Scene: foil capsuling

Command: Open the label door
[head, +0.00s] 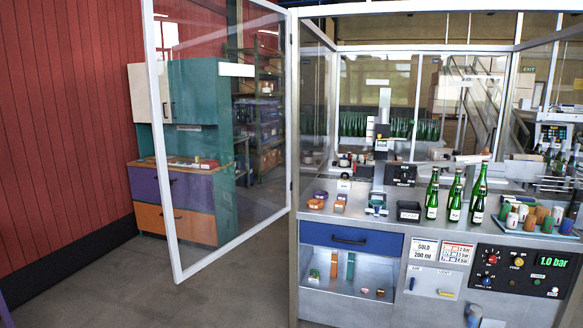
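A glass door with a white frame (291,120) stands swung wide open at the left of the machine, hinged near its front left post. A white plate (237,70) is fixed across its upper part. My gripper is not in view.
The steel worktop holds green bottles (454,200), coloured foil stacks (540,215) and a black bin (408,211). A blue drawer (350,239) is above an open compartment. A control panel (520,270) is at right. The floor (110,285) at left is clear.

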